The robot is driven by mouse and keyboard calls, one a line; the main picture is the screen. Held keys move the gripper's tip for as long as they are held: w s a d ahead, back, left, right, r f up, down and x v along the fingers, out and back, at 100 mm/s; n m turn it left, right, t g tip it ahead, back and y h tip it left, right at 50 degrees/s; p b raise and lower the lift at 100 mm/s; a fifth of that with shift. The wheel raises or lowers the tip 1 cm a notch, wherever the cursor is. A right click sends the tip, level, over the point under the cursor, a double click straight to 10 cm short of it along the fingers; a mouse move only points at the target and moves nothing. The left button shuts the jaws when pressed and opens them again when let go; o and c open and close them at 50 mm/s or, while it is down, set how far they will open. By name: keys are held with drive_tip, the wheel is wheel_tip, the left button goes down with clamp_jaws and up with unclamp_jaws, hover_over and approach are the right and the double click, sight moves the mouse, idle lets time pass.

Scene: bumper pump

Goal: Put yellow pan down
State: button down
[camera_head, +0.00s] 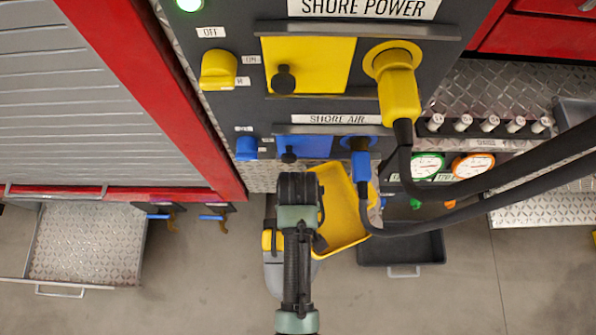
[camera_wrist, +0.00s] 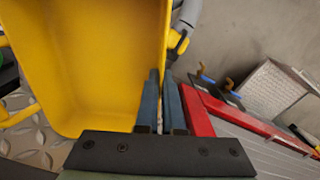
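The yellow pan (camera_head: 345,215) is below the shore air panel in the head view, just right of my arm. In the wrist view the yellow pan (camera_wrist: 85,60) fills the upper left, with its hollow inside facing the camera. My gripper (camera_wrist: 161,80) has its two blue-grey fingers close together at the pan's right wall, with the wall between them. The pan looks tilted and held up. My arm hides most of the gripper in the head view, and what lies directly under the pan is hidden.
A black tray (camera_head: 403,250) is low down right of the pan. A metal drawer (camera_head: 85,245) sticks out at left. Thick black hoses (camera_head: 470,185) run from the yellow and blue plugs past the pan's right. Grey floor (camera_head: 190,280) is clear at lower left.

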drive_tip(key=shift+f, duration=0.25)
drive_tip(key=shift+f, duration=0.1)
drive_tip(key=c, duration=1)
unclamp_jaws()
drive_tip(key=shift+c, duration=0.2)
